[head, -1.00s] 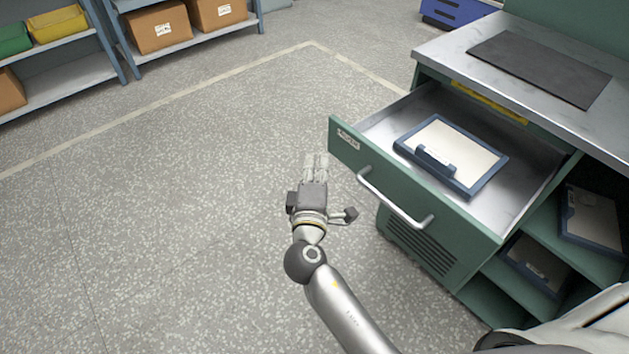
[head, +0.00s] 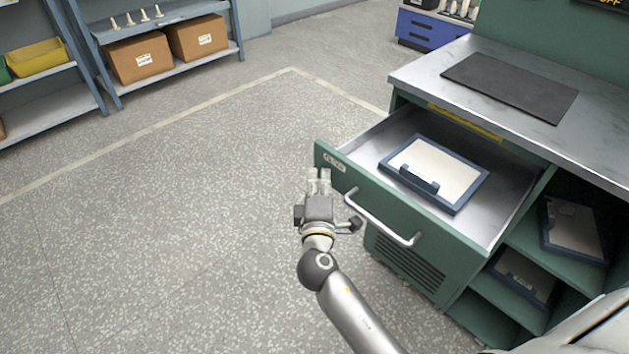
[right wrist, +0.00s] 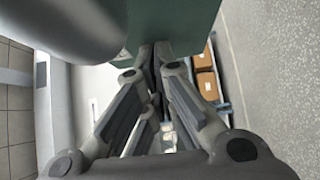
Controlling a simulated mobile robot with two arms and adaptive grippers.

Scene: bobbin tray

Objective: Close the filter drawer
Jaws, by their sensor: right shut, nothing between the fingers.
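The filter drawer (head: 390,222) is a green-fronted metal drawer, pulled well out of the green cabinet. Its front has a pale bar handle (head: 383,218) and a small label near the left end. A blue-framed filter panel (head: 455,168) lies flat inside. My right gripper (head: 319,176) is shut and empty, in front of the left end of the drawer front, beside the handle. In the right wrist view the shut fingertips (right wrist: 153,55) are close to a green panel (right wrist: 172,25); I cannot tell whether they touch it. My left gripper is not in view.
The metal worktop (head: 425,72) above the drawer carries a dark mat (head: 510,87). Open shelves below right hold more blue-framed panels (head: 572,230). Shelving with cardboard boxes (head: 140,59) stands far left, and a blue cabinet (head: 430,27) at the back. Floor left of the drawer is clear.

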